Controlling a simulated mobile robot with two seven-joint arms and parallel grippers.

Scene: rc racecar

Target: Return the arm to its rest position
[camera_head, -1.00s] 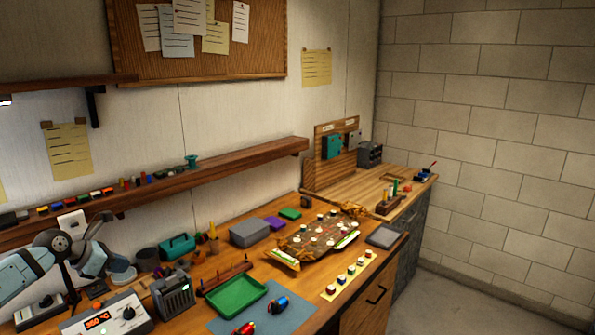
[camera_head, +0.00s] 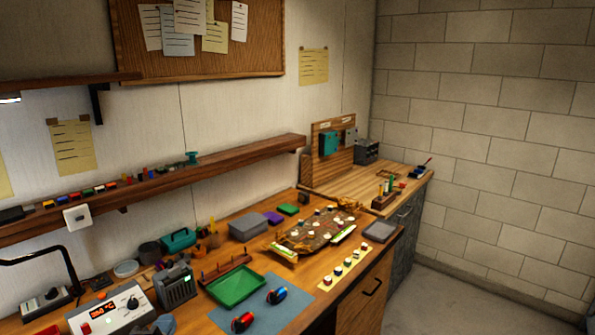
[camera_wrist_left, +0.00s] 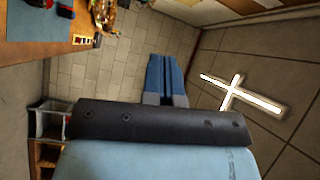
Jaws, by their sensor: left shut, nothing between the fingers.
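My left gripper (camera_wrist_left: 166,62) shows in the left wrist view as two blue fingers side by side, closed against each other with nothing between them. It points toward the block wall and is clear of the bench. In the head view only a small rounded grey-blue piece of my arm seems to show at the bottom edge, and the left fingers cannot be made out there. My right gripper is in neither view.
A shelf (camera_head: 150,190) runs along the wall. Floor (camera_head: 470,290) at the right is clear.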

